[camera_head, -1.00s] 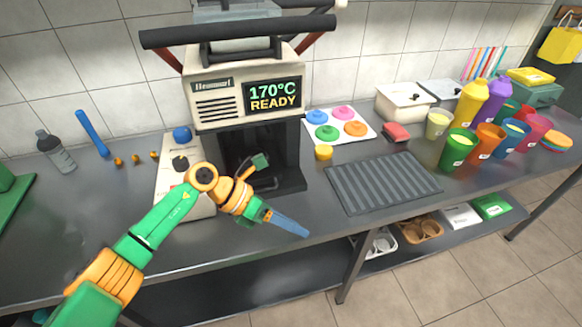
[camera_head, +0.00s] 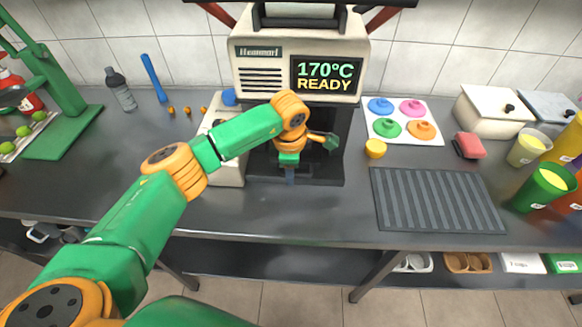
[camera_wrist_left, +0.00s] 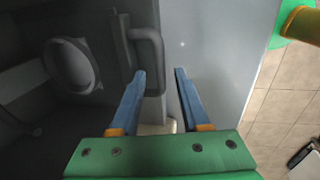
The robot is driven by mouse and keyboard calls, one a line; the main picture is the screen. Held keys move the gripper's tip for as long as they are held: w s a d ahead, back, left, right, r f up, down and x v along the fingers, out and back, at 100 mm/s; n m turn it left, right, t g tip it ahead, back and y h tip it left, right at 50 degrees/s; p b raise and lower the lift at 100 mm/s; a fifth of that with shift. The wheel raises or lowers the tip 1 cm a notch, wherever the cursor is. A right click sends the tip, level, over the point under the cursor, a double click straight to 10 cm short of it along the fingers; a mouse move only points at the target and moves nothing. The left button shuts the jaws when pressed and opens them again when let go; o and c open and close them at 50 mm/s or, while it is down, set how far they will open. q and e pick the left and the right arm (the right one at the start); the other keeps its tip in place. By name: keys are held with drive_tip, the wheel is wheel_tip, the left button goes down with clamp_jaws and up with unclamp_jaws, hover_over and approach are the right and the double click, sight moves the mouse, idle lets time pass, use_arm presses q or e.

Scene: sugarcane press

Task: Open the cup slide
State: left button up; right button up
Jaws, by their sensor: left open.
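The white press machine (camera_head: 300,58) stands at the back of the counter, its display reading 170°C READY. My left gripper (camera_head: 290,176) points down at the front of the dark bay under it, and my arm hides part of that bay. In the left wrist view a dark bar handle (camera_wrist_left: 150,50) stands on a dark panel, just ahead of my open left gripper (camera_wrist_left: 160,76). The handle's near end reaches between the two blue fingers, and I cannot tell whether they touch it. A pale ring (camera_wrist_left: 72,66) lies in the dark recess left of the handle. My right gripper is not in view.
A ridged dark mat (camera_head: 435,200) lies on the counter to the right. A green hand press (camera_head: 65,130) stands far left.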

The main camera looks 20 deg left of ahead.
use_arm(q)
drive_tip(key=shift+s, duration=0.1)
clamp_jaws()
drive_tip(key=shift+r, duration=0.1)
idle(1.1)
